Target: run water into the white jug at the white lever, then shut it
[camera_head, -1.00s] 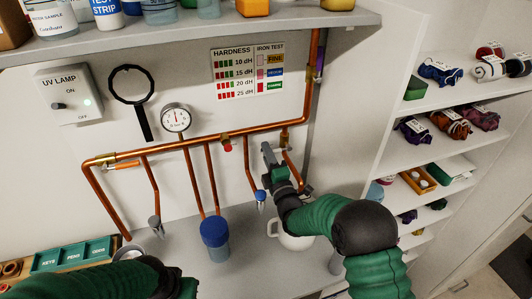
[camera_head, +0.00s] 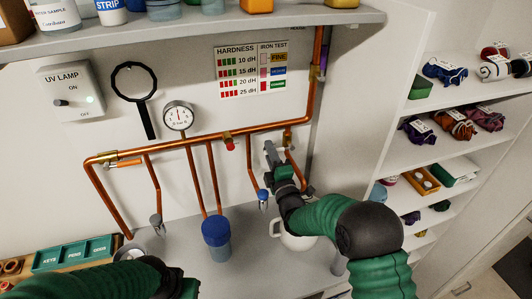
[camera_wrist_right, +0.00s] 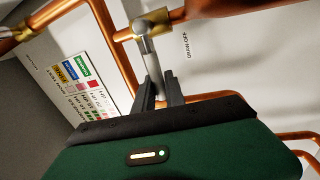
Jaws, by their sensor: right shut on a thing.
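The white jug (camera_head: 297,241) stands on the counter, its handle toward the left; my right forearm hides part of it. My right gripper (camera_head: 271,152) is at the copper pipe above the jug. In the right wrist view my right gripper (camera_wrist_right: 159,82) is shut on the white lever (camera_wrist_right: 151,62), a pale handle hanging from a brass valve on the copper pipe. In the head view the gripper mostly hides this lever. No water stream can be made out. Of my left arm only dark and green links show at the bottom left; its gripper is out of frame.
Copper pipes (camera_head: 185,141) run along the wall with a pressure gauge (camera_head: 179,116). A shelf (camera_head: 200,35) overhangs. An open rack (camera_head: 455,150) stands at the right.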

